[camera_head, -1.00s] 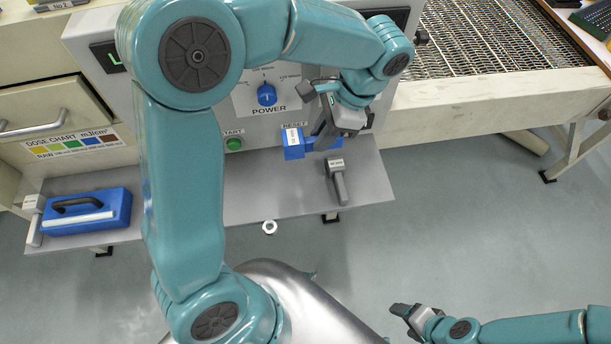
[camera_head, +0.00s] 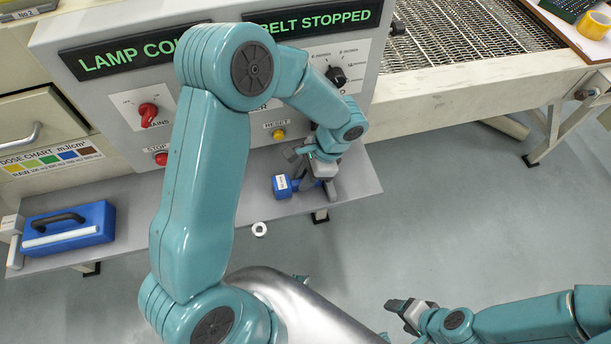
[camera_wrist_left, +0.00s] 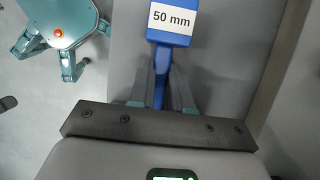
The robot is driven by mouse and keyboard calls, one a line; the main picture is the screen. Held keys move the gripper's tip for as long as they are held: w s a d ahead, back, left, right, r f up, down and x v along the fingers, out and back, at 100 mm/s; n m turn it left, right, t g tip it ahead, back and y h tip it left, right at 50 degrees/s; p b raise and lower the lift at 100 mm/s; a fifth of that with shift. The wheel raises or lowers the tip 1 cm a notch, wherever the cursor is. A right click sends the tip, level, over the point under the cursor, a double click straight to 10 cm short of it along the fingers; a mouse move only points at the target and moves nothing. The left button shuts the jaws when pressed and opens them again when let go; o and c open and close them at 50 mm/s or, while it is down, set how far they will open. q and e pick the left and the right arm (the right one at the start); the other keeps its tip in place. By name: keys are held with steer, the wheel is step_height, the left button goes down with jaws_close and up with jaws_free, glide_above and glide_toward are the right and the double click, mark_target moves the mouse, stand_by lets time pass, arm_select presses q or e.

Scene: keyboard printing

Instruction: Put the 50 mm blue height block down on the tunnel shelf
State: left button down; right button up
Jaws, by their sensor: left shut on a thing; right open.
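The blue 50 mm height block (camera_head: 283,187) is at the front of the grey tunnel shelf (camera_head: 357,176), over its right part. My left gripper (camera_head: 318,178) is shut on the block's narrow blue handle. In the left wrist view the block's labelled head (camera_wrist_left: 172,22) shows "50 mm", and the handle (camera_wrist_left: 160,88) runs back between the fingers (camera_wrist_left: 161,95). I cannot tell whether the block touches the shelf or hangs just above it. My right gripper (camera_head: 402,308) is open and empty, low over the floor, away from the shelf.
A blue case (camera_head: 68,232) with a black handle lies at the shelf's left end. The control panel (camera_head: 115,95) rises behind the shelf. The shelf between case and block is partly hidden by my arm.

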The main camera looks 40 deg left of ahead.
arm_select(q)
steer(key=shift+f, duration=0.15)
steer(key=c, duration=1.1)
jaws_free()
steer(key=shift+o, duration=0.2)
steer(key=v, duration=1.2)
steer(key=shift+r+p, duration=0.25)
steer(key=shift+p, duration=0.05)
